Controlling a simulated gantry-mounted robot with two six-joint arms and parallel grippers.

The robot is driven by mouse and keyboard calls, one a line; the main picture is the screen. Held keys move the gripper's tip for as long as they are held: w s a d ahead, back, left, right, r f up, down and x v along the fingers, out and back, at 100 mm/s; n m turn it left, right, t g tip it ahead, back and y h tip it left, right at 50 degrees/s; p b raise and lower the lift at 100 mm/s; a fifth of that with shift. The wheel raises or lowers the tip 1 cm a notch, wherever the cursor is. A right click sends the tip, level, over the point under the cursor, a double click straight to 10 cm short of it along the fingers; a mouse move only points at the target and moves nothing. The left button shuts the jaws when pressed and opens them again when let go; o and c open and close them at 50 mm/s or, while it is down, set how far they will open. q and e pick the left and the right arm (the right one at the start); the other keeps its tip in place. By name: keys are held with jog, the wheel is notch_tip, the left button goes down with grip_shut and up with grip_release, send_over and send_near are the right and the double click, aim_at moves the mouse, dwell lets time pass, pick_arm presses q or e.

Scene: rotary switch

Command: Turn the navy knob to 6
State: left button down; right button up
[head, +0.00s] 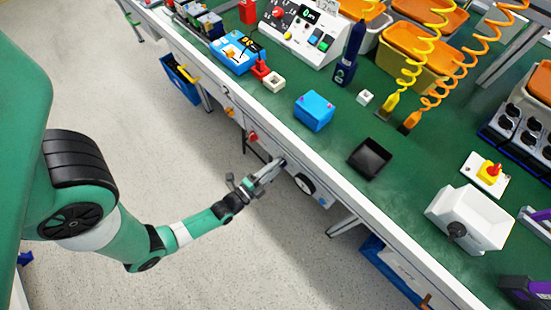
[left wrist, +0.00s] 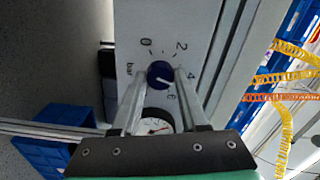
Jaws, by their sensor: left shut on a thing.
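The navy knob (left wrist: 160,74) sits on a pale panel (left wrist: 133,22) marked "bar", with the numbers 0, 2, 4 and 6 around it. In the left wrist view, the 6 (left wrist: 171,96) is below and slightly right of the knob. A light pointer mark on the knob appears to face lower right, between 4 and 6. My left gripper (left wrist: 161,78) has a finger on each side of the knob and is shut on it. In the head view, my left gripper (head: 280,164) reaches the bench's front edge and hides the knob. My right gripper is not seen.
A round gauge (head: 304,184) is beside my left gripper on the bench front; it also shows below the knob in the left wrist view (left wrist: 157,125). A red knob (head: 252,136) is farther along the edge. The floor before the bench is clear.

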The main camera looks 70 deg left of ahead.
pick_arm(q)
jog(key=shift+m+p, duration=0.45)
jog(key=shift+m, duration=3.65)
jog(key=shift+c, duration=2.2)
grip_release()
